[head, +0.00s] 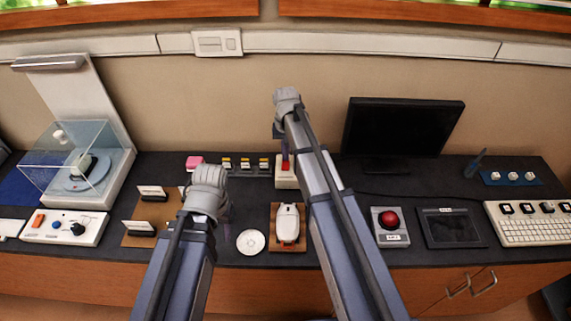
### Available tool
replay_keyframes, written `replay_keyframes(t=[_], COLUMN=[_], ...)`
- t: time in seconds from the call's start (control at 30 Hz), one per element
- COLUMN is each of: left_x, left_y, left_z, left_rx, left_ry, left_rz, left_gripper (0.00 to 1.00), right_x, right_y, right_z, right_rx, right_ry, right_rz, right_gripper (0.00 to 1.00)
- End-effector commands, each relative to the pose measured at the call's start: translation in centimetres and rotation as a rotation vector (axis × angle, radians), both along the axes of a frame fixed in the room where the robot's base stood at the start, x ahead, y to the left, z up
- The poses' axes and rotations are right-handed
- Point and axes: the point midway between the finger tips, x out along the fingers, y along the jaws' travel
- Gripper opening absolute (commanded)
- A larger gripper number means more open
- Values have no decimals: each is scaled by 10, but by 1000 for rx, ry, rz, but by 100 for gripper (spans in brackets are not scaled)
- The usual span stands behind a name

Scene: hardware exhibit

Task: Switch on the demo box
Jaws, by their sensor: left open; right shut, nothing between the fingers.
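A small white box (285,182) with a red part on top (285,168) stands at the middle of the counter; I take it to be the demo box. My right gripper (283,150) is shut and empty, pointing down right at the red part; I cannot tell whether it touches. The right wrist and arm hide part of the box's right side. My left gripper (225,208) is open and empty, lower and to the left, above the counter near a white disc (250,242). Its fingers are mostly hidden behind its wrist.
A monitor (402,127) stands behind at right. A red button box (390,226), a dark tablet (450,228) and a keyboard (528,223) lie at right. A mouse on a wooden board (287,247) lies between my arms. A glass-covered exhibit (75,160) and a control panel (66,227) stand at left.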

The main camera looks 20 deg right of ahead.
Motion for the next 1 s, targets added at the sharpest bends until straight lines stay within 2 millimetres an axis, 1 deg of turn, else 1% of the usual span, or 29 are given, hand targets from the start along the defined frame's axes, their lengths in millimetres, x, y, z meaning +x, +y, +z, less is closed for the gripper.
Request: replay_keyframes(t=[0.43, 0.57, 0.67, 1.0], left_x=[0, 0, 0, 0], left_y=[0, 0, 0, 0], left_z=[-7, -4, 0, 27], left_rx=[0, 0, 0, 0], left_ry=[0, 0, 0, 0], left_rz=[0, 0, 0, 0], left_gripper=[50, 50, 50, 50], right_x=[0, 0, 0, 0], right_y=[0, 0, 0, 0], right_z=[-7, -4, 0, 27], right_rx=[0, 0, 0, 0], right_ry=[0, 0, 0, 0], right_rz=[0, 0, 0, 0], right_gripper=[0, 0, 0, 0])
